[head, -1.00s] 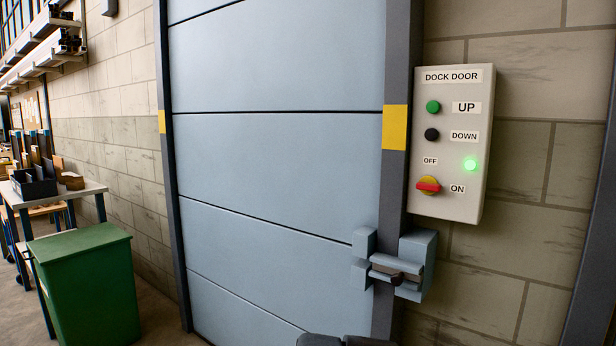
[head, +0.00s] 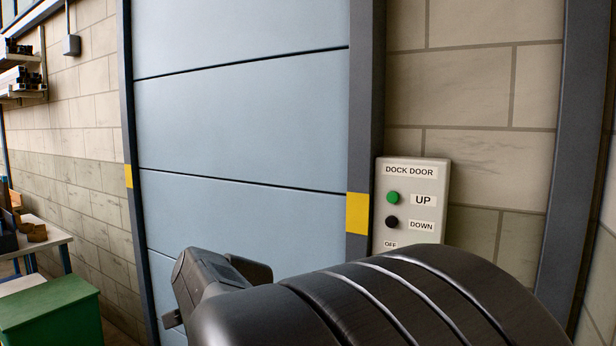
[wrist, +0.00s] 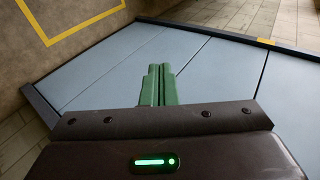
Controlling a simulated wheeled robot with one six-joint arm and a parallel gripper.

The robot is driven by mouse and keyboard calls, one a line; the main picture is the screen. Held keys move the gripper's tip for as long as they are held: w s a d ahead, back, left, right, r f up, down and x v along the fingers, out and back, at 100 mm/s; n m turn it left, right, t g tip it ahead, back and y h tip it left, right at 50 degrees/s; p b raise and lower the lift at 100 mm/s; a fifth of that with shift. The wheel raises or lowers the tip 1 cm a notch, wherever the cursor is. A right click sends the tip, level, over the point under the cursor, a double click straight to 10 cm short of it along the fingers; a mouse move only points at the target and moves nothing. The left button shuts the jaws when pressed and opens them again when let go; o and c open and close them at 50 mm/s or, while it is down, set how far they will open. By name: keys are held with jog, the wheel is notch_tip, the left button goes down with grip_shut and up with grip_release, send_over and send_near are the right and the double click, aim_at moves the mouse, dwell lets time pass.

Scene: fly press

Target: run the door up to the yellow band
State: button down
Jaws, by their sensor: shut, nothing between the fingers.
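The dock door (head: 235,120) is a pale blue panelled door between dark posts, filling the middle of the head view; its bottom edge is out of view. A yellow band (head: 357,213) marks the right post, another (head: 128,176) the left. The DOCK DOOR control box (head: 411,170) is right of the door, with a green UP button (head: 393,198) and a black DOWN button (head: 391,222). My arm hides its lower part and the latch area. In the wrist view my gripper's green fingers (wrist: 158,80) are together and empty, with the door panels (wrist: 120,65) beyond them.
A green bin (head: 50,312) stands at the lower left, beside a workbench (head: 50,240). A block wall (head: 480,90) lies right of the door, then another dark post (head: 575,150). My dark arm fills the lower middle and right of the head view.

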jog(key=a+r+m+y+p, duration=0.1)
jog(key=a+r+p, duration=0.2)
jog(key=a+r, duration=0.2)
jog(key=a+r+m+y+p, duration=0.1)
jog(key=a+r+y+p, duration=0.1)
jog(key=a+r, duration=0.4)
notch_tip(320, 180, up, 5)
jog(key=shift+r+m+p, duration=0.15)
jog(key=shift+m+p, duration=0.25)
jog(key=shift+p, duration=0.4)
